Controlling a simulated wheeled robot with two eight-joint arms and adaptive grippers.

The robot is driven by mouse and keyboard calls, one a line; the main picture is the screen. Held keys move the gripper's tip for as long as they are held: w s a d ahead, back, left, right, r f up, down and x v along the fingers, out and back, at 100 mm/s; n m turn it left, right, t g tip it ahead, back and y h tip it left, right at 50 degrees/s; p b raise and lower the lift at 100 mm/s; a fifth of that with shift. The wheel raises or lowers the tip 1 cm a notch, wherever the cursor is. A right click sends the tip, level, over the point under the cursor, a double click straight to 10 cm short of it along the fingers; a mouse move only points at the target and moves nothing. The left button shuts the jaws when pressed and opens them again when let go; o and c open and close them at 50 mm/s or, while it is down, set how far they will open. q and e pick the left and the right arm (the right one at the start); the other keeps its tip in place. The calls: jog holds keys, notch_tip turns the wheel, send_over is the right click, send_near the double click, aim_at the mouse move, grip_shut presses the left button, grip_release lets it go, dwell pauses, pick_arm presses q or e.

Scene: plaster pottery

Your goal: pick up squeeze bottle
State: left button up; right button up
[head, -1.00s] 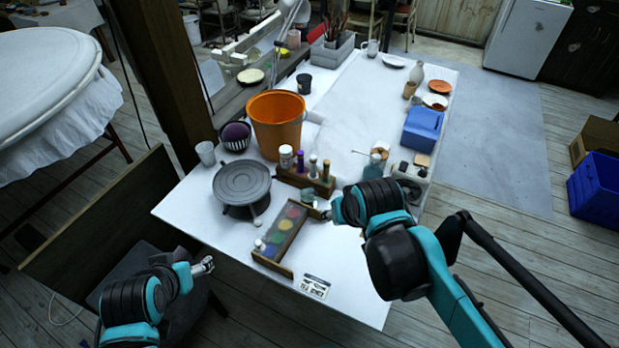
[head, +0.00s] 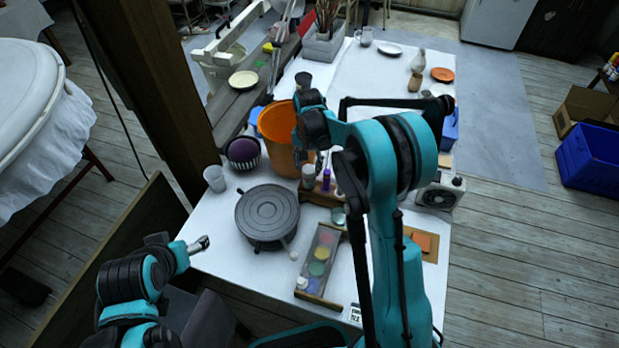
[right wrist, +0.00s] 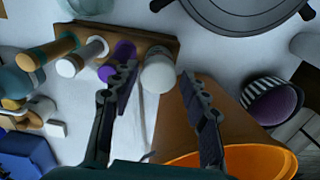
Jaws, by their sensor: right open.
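A white bottle (head: 308,176), which looks like the squeeze bottle, stands in a small wooden rack (head: 322,199) beside the orange bucket. In the right wrist view the white bottle (right wrist: 159,74) shows between my fingertips, with the rack (right wrist: 105,42) behind. My right gripper (head: 300,154) is open and empty above the bottle; I cannot tell how far above. In the wrist view a purple bottle (right wrist: 121,55) is close beside the left finger.
The orange bucket (head: 274,122) stands right next to the rack, and its rim (right wrist: 215,158) is near the right finger. A grey lidded pot (head: 267,214), a paint palette (head: 320,262), a striped bowl (head: 243,153) and a clear cup (head: 214,178) stand nearby on the white table (head: 222,230).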

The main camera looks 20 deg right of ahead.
aim_at(309, 177)
jog(key=shift+w+f, duration=0.2)
jog(key=shift+f, duration=0.85)
jog(key=f, duration=0.1)
jog(key=f+b, duration=0.1)
jog(key=f, duration=0.1)
jog(key=f+b, duration=0.1)
jog(key=shift+w+d+f, duration=0.2)
jog(key=shift+d+f, duration=0.05)
jog(key=shift+f, duration=0.15)
jog(key=shift+r, duration=0.1)
jog(key=shift+c, duration=0.2)
jog(key=shift+s, duration=0.1)
jog(key=shift+c, duration=1.3)
notch_tip(309, 177, up, 10)
jog(key=p, duration=0.2)
jog(key=shift+p, duration=0.4)
